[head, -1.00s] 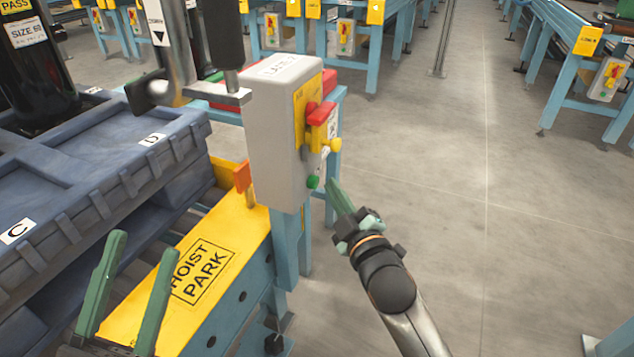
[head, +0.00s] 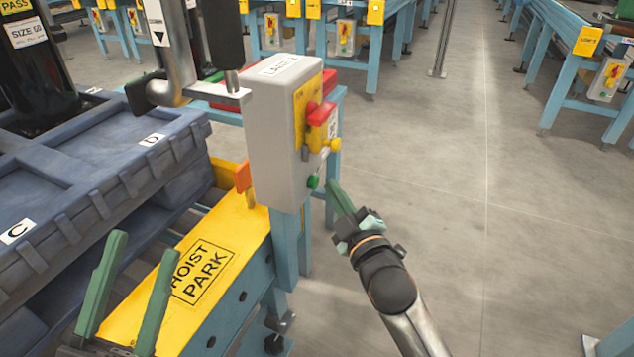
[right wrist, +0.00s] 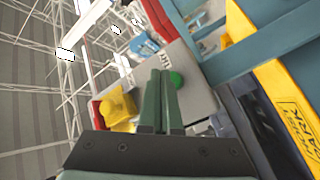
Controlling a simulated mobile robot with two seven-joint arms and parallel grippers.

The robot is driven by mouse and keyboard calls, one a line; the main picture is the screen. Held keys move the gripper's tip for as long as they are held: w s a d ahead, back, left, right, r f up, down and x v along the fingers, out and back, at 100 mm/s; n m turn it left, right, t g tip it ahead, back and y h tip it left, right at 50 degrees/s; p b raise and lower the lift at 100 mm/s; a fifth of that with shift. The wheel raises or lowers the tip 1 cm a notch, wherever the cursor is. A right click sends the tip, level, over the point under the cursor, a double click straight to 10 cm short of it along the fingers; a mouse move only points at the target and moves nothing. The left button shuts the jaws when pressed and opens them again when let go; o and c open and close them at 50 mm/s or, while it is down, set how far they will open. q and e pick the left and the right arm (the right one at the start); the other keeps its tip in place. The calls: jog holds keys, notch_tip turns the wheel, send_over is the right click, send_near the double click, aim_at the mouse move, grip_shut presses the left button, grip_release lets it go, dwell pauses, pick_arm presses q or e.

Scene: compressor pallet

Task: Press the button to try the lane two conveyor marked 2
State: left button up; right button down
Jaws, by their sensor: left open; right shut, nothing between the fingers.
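A grey control box (head: 270,140) stands on a blue post, with a white label on top that seems to read LANE and a digit I cannot read surely. Its right face carries a green button (head: 313,182) low down, and a red and yellow switch above. My right gripper (head: 333,186) is shut and empty, its tips just right of the green button with a small gap. In the right wrist view the green button (right wrist: 176,79) shows just right of the fingertips (right wrist: 160,76). My left gripper (head: 144,244) is open and empty over the yellow beam.
The yellow HOIST PARK beam (head: 185,300) runs below the box. A blue-grey pallet (head: 95,185) with a black cylinder (head: 35,70) is at left. A metal hook (head: 175,95) hangs close to the box. Open floor lies right; other conveyors stand behind.

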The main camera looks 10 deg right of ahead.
jog(key=shift+a, duration=0.1)
dwell(0.7)
jog(key=shift+w+a, duration=0.25)
jog(key=shift+a, duration=0.05)
jog(key=shift+w+a, duration=0.25)
jog(key=shift+a, duration=0.15)
dwell(1.0)
jog(key=shift+p, duration=0.35)
jog(key=shift+s+d+p, duration=0.55)
jog(key=shift+d, duration=0.2)
